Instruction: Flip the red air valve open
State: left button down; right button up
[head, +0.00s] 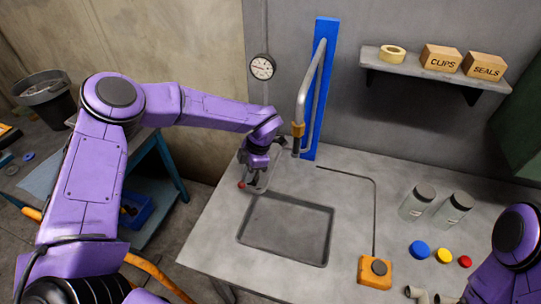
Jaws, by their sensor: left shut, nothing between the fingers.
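A small red knob (241,185), which seems to be part of the red air valve, shows at the left side of the worktable. The rest of the valve is hidden or too small to make out, so I cannot tell its position. My left gripper (254,180) is shut and empty, pointing down just right of the red knob. I cannot tell whether it touches the knob.
A sunken tray (285,230) lies in the worktable (350,215). A blue post (321,90) with a grey pipe (302,95) stands behind. An orange box with a black button (378,270), two jars (416,202) and coloured caps (419,250) are to the right.

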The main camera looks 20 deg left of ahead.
pick_arm(q)
jog(key=shift+s+f, duration=0.1)
jog(key=shift+s, duration=0.05)
jog(key=p+v, duration=0.7)
jog(key=v, duration=0.3)
